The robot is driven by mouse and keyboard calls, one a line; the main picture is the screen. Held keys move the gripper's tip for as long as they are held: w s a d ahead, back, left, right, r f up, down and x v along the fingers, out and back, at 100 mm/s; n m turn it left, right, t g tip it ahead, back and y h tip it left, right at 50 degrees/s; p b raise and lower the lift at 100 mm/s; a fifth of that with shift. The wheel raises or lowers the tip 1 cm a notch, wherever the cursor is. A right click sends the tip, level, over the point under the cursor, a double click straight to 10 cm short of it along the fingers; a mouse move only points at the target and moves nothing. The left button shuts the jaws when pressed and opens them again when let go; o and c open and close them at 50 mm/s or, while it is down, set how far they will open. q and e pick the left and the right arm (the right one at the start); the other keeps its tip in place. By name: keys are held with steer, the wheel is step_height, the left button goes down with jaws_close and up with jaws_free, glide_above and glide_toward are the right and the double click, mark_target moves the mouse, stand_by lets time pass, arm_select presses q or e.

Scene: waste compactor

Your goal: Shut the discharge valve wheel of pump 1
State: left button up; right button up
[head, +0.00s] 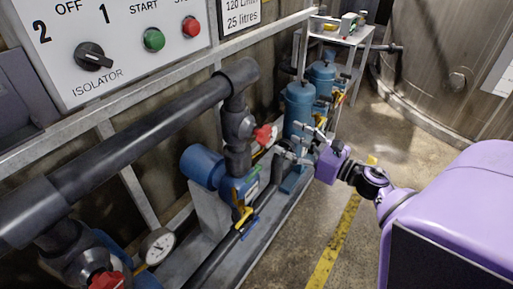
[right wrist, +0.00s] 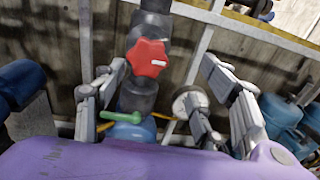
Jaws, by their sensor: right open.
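A red valve wheel (head: 263,134) sits on the dark vertical pipe above a blue pump (head: 203,166). A second red wheel (head: 107,281) is at the bottom left of the head view, partly cut off. No legible label tells me which is pump 1's. My right gripper (head: 300,143) is open and empty, a little to the right of the farther wheel and apart from it. In the right wrist view the red wheel (right wrist: 147,57) shows between the spread fingers of my right gripper (right wrist: 163,64), beyond them. My left gripper is not in view.
A thick dark pipe (head: 135,150) runs over the pumps. The control panel (head: 120,45) is at upper left. Blue tanks (head: 299,105) stand behind my gripper. Floor is clear right of the yellow line (head: 333,245).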

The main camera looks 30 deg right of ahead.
mark_target(267, 138)
steer(key=w+a+n, duration=0.1)
steer(key=n, duration=0.1)
steer(key=w+a+n+y, duration=0.1)
steer(key=shift+f+n+g+p, duration=0.15)
steer(key=shift+n+g+p, duration=0.15)
steer(key=shift+n+p, duration=0.1)
steer(key=p+x, duration=0.1)
steer(key=x, duration=0.3)
steer(key=shift+w+a, duration=0.25)
steer(key=shift+w+a+f, duration=0.1)
steer(key=shift+w+f, duration=0.05)
steer(key=shift+w, duration=0.1)
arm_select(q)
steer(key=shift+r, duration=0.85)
